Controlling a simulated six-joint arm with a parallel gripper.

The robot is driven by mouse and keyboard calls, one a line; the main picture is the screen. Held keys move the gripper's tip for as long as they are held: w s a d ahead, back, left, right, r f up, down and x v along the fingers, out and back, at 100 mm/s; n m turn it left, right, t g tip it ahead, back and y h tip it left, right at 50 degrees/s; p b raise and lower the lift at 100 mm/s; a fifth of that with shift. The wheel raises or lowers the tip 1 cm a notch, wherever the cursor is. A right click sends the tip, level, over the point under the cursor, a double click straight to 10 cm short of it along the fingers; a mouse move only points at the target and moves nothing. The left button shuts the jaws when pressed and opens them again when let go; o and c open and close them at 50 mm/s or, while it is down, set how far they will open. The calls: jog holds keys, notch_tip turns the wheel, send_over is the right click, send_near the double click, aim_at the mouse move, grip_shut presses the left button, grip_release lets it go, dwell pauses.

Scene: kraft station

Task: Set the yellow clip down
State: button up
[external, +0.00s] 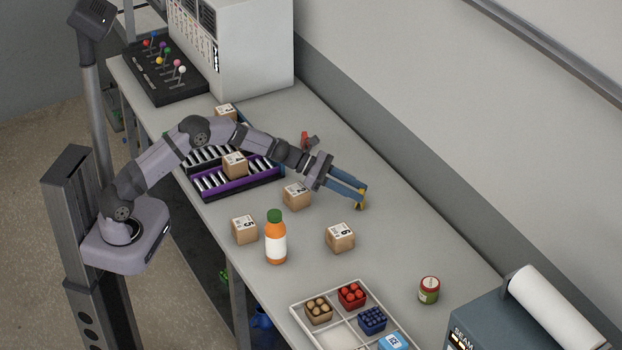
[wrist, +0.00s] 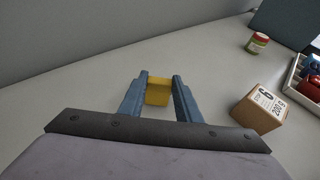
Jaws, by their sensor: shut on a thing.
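The yellow clip (external: 361,197) is between the blue fingertips of my gripper (external: 362,191). In the wrist view my gripper (wrist: 160,86) is shut on the clip (wrist: 158,91), which shows as a yellow block between the two fingers. My gripper reaches out over the grey table, towards its wall side. I cannot tell whether the clip touches the table. The fingers hide part of the clip in the external view.
A numbered carton (external: 340,238) stands near my gripper, with another carton (external: 297,196) beside my wrist. An orange bottle (external: 276,240), a small jar (external: 429,290) and a white divided tray (external: 334,338) are nearer the front. The table beyond my fingertips is clear.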

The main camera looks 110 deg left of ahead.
jog(key=shift+f, duration=0.1)
jog(key=shift+f, duration=0.1)
jog(key=o, duration=1)
jog(key=shift+s+r, duration=0.1)
jog(key=shift+r, duration=0.2)
jog(key=b+v, duration=0.2)
jog(key=v, duration=0.9)
jog(key=shift+s+b, duration=0.3)
jog(key=shift+s, duration=0.15)
